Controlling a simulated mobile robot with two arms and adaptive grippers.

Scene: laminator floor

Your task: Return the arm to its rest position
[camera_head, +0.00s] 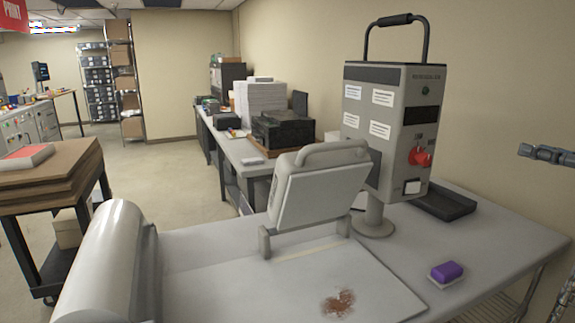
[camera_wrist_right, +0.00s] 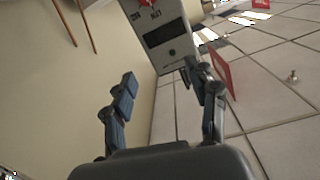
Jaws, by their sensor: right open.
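My right gripper (camera_head: 547,154) shows at the right edge of the head view, raised in the air to the right of the grey control box, with part of it cut off by the frame. In the right wrist view the gripper (camera_wrist_right: 160,80) has its two fingers spread apart with nothing between them. The grey control box (camera_wrist_right: 166,38) appears beyond the fingertips there, apart from them. My left gripper is in neither view.
The grey control box (camera_head: 388,115) with a red knob (camera_head: 418,156) stands on a worktable (camera_head: 490,233). A purple sponge (camera_head: 446,271), a black tray (camera_head: 443,202), a tilted laminator lid (camera_head: 322,190), a white roll (camera_head: 105,265) and a brown stain (camera_head: 338,303) are nearby.

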